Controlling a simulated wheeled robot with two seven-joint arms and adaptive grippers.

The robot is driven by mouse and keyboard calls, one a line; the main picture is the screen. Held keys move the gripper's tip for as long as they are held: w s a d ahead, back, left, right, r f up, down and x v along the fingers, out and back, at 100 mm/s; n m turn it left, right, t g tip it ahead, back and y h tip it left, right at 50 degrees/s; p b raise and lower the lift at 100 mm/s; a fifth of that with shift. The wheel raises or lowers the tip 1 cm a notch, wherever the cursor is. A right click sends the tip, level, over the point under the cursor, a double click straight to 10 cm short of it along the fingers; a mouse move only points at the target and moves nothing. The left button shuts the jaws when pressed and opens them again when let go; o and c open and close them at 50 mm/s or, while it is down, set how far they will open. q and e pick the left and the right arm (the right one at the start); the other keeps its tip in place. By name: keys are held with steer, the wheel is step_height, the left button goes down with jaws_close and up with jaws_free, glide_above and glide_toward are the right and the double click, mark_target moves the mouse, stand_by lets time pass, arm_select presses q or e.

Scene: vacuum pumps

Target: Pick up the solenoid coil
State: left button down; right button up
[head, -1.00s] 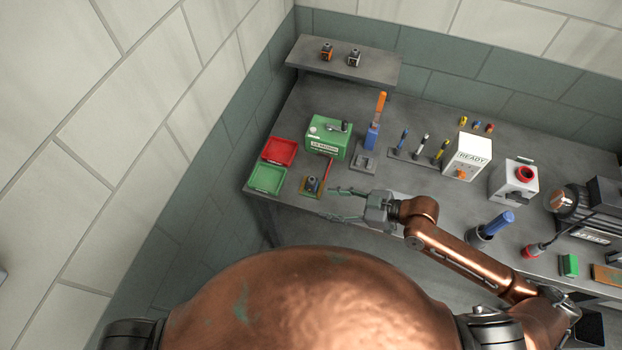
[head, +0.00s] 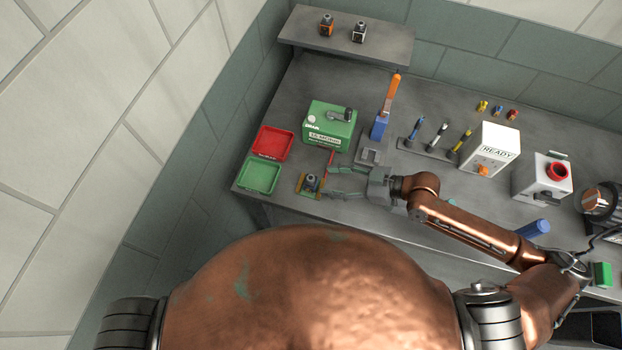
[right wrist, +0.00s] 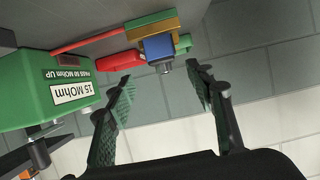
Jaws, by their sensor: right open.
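A small blue block with a dark top, which looks like the solenoid coil (head: 311,182), sits on a brass-coloured base near the front left of the bench. In the right wrist view the blue block (right wrist: 159,48) has a short grey stem and lies ahead of the fingertips, between their lines. My right gripper (head: 330,182) is open and empty just right of the block, one finger toward the back and one toward the front edge. The right wrist view also shows its open fingers (right wrist: 160,75). No contact is visible. My left gripper is not in view.
A red tray (head: 272,143) and a green tray (head: 259,176) lie left of the block. A green tester (head: 330,127) with a red lead stands behind. Two small coil-like parts, orange (head: 326,25) and grey (head: 359,31), stand on the shelf (head: 345,42).

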mark_target(315, 180)
steer(key=shift+p+x, duration=0.3)
steer(key=shift+x, duration=0.8)
steer(key=x, duration=0.2)
steer(key=p+x, duration=0.1)
steer(key=x, duration=0.1)
steer(key=shift+s+a, duration=0.2)
steer(key=shift+a, duration=0.05)
steer(key=shift+w+a+f, duration=0.15)
steer(key=shift+a+f, duration=0.15)
steer(key=shift+a, duration=0.05)
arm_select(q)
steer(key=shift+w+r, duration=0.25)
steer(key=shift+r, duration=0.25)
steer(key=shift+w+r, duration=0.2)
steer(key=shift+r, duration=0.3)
arm_select(e)
steer(key=shift+c, duration=0.3)
jaws_close()
